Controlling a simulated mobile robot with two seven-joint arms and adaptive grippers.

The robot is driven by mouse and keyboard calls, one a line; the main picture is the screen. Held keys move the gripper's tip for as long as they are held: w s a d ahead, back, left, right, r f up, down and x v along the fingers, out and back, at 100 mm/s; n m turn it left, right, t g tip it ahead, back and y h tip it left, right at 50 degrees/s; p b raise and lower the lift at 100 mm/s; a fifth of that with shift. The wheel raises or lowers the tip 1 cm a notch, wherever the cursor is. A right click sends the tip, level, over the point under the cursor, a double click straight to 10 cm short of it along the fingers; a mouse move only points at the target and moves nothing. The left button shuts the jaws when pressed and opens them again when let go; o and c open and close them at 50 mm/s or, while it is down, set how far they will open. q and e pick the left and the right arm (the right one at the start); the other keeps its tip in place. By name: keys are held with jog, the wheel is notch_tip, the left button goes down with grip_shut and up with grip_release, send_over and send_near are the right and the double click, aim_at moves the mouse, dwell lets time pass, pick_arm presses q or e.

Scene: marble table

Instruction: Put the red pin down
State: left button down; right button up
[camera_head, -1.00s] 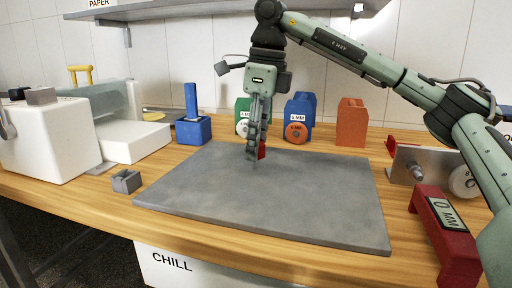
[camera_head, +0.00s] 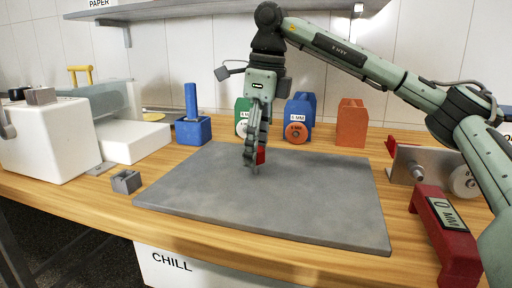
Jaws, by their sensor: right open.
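A small red piece (camera_head: 261,156), which looks like the red pin, shows at the right side of my right gripper's fingers. The rest of it is hidden behind them. My right gripper (camera_head: 252,165) points down at the rear middle of the grey marble slab (camera_head: 300,205), with its fingertips low, close to the slab. Its jaws are open, seen nearly edge-on. I cannot tell whether the red piece touches the fingers or rests on the slab. My left gripper is not in view.
Behind the slab stand a blue block with an upright handle (camera_head: 192,118), green (camera_head: 242,108), blue (camera_head: 301,106) and orange (camera_head: 351,122) blocks. A white machine (camera_head: 50,140) stands left, a small grey block (camera_head: 126,181) nearer, and a red gauge (camera_head: 445,225) right. The slab's front is clear.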

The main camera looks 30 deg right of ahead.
aim_at(259, 149)
jog(key=r, duration=0.6)
jog(key=shift+s+d+r, duration=0.15)
jog(key=shift+s+r, duration=0.1)
jog(key=shift+r, duration=0.1)
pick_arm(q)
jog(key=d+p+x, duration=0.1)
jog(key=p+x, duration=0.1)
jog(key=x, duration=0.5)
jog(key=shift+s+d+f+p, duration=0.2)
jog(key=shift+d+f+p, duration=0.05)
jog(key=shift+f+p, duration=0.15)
pick_arm(e)
jog(key=r, duration=0.5)
jog(key=shift+s+d+r, duration=0.2)
jog(key=shift+s+d, duration=0.05)
jog(key=shift+s, duration=0.05)
dwell(0.4)
